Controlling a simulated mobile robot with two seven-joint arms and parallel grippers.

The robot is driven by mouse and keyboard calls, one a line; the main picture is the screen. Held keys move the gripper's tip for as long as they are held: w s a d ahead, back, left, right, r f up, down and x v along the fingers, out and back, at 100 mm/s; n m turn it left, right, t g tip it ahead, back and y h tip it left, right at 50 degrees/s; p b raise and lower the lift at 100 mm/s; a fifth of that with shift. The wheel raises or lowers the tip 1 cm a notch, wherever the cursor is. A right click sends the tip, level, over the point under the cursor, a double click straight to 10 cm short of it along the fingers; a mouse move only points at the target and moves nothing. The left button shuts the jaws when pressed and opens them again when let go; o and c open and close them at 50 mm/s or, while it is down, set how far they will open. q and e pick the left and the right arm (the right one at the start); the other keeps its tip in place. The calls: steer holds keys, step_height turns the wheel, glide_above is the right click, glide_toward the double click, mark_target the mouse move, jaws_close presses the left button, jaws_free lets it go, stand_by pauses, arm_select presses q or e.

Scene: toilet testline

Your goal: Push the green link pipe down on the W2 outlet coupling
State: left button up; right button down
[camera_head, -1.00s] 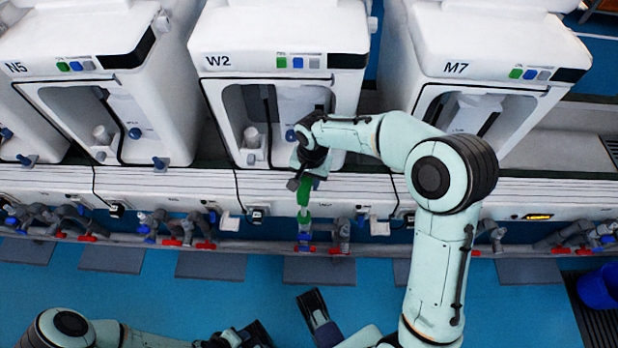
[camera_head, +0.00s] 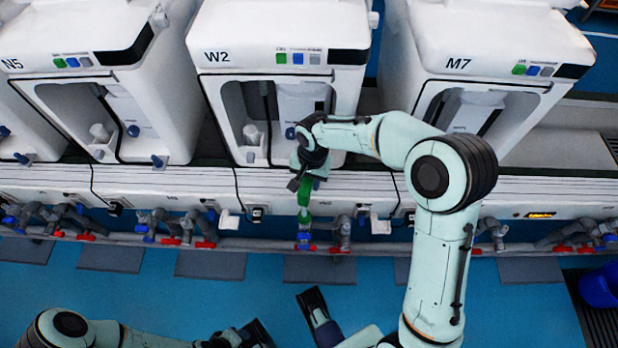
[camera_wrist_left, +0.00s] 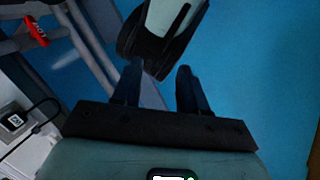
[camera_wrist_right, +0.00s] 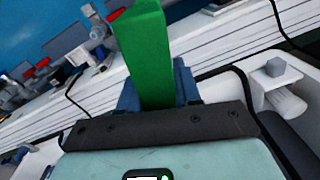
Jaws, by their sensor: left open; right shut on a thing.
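The green link pipe (camera_head: 304,194) stands below the front of the W2 unit (camera_head: 281,60) in the head view. My right gripper (camera_wrist_right: 157,88) is shut on the pipe, which rises between its fingers in the right wrist view. In the head view the right gripper (camera_head: 306,178) is at the pipe's upper end. The pipe's lower part meets the pale outlet coupling (camera_head: 304,222) above a blue fitting; I cannot tell how far it is seated. My left gripper (camera_wrist_left: 160,90) is open and empty, over the blue floor beside one of my own links.
The N5 unit (camera_head: 72,62) stands left and the M7 unit (camera_head: 490,66) right. A white ledge (camera_head: 420,190) runs below them. Valves with red handles (camera_head: 206,244) line the pipe rail. A blue bucket (camera_head: 600,287) stands at far right. The blue floor in front is mostly clear.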

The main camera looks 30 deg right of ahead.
arm_select(q)
steer(key=shift+a+f+b, duration=0.1)
steer(key=shift+f+b, duration=0.65)
steer(key=shift+f, duration=0.15)
arm_select(e)
steer(key=shift+f, duration=1.25)
steer(key=c, duration=0.7)
jaws_free()
steer(key=shift+f, duration=0.1)
step_height(320, 180, up, 3)
steer(key=shift+d+f+p, duration=0.1)
steer(key=shift+p, duration=0.3)
arm_select(q)
steer(key=shift+g, duration=0.4)
steer(key=r+p, duration=0.1)
steer(key=s+r+p, duration=0.1)
steer(key=s+d+r, duration=0.1)
steer(key=r, duration=0.1)
steer(key=shift+d+p, duration=0.1)
steer(key=shift+p, duration=0.3)
arm_select(e)
steer(key=r, duration=1.1)
steer(key=shift+s+d, duration=0.2)
steer(key=shift+s, duration=0.1)
